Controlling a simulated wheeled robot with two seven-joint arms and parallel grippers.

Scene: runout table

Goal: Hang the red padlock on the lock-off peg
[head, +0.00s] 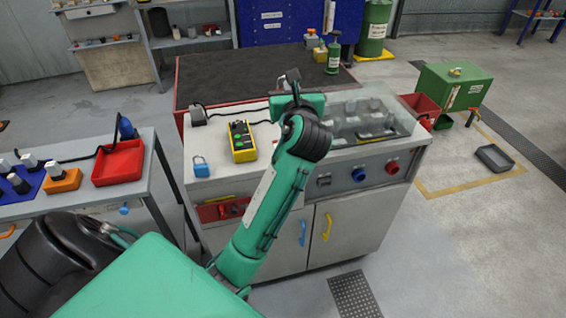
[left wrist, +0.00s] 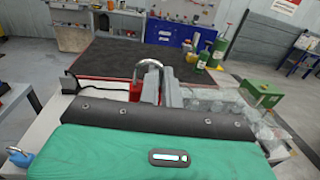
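The red padlock shows in the left wrist view, its red body (left wrist: 135,91) just left of my left gripper (left wrist: 160,74) and its grey shackle rising above the fingertips. The fingers are close together with a narrow gap, and the shackle's right leg runs down into it; the fingers cover part of the padlock. In the head view my left gripper (head: 291,78) is above the back of the grey cabinet (head: 225,140), and its palm and arm hide the red body. I cannot make out the lock-off peg. My right gripper is out of view.
A blue padlock (head: 201,167) stands at the cabinet's front left, near a yellow device (head: 242,141). A clear cover (head: 365,118) stands to the right. A dark-topped table (head: 215,75) is behind. A side bench holds a red tray (head: 119,163).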

